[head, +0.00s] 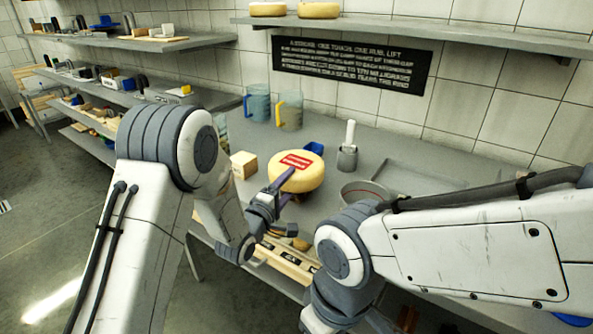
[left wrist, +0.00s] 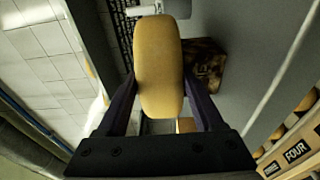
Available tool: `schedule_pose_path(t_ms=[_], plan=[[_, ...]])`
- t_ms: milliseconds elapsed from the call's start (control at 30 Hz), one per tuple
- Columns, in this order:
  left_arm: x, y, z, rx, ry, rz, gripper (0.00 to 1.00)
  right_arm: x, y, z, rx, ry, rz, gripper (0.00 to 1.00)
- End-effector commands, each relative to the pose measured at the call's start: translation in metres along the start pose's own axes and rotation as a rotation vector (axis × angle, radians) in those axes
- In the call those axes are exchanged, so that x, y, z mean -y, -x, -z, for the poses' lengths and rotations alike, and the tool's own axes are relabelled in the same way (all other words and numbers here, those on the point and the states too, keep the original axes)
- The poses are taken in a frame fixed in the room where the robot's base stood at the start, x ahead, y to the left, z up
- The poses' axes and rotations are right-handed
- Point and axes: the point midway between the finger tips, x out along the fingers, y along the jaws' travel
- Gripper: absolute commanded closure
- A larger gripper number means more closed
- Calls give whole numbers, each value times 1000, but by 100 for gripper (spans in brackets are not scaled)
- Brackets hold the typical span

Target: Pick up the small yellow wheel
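The yellow wheel (head: 308,180) has a red label on its upper face and is at the worktop, near its front edge. My left gripper (head: 284,184) reaches it from the front, with one purple finger lying across its upper face. In the left wrist view the wheel (left wrist: 158,65) shows edge-on between the two fingers. Both fingertips appear to touch it, one on each face, so the gripper (left wrist: 159,85) looks shut on it. The wheel's underside is hidden in the head view. My right arm crosses the lower right of the head view; its gripper is out of sight.
A pale block (head: 243,164) stands left of the wheel. A round pan (head: 362,191) lies to the right. Two more wheels sit on the upper shelf (head: 400,27).

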Motion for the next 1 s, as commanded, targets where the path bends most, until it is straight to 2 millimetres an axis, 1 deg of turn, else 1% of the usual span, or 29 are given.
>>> schedule_pose_path(t_ms=[100,133,467,667,900,1000], plan=[[0,0,0,0,0,1,100,0,0,0,0,0,0,50],[-5,-1,0,0,-2,-13,100,0,0,0,0,0,0,50],[-8,-1,0,0,-2,-12,100,0,0,0,0,0,0,50],[-22,-1,0,1,-3,-15,100,0,0,0,0,0,0,50],[-48,-1,0,1,-4,-17,100,0,-1,0,0,0,0,50],[-53,0,-14,5,-3,-16,100,0,-2,0,0,0,0,50]])
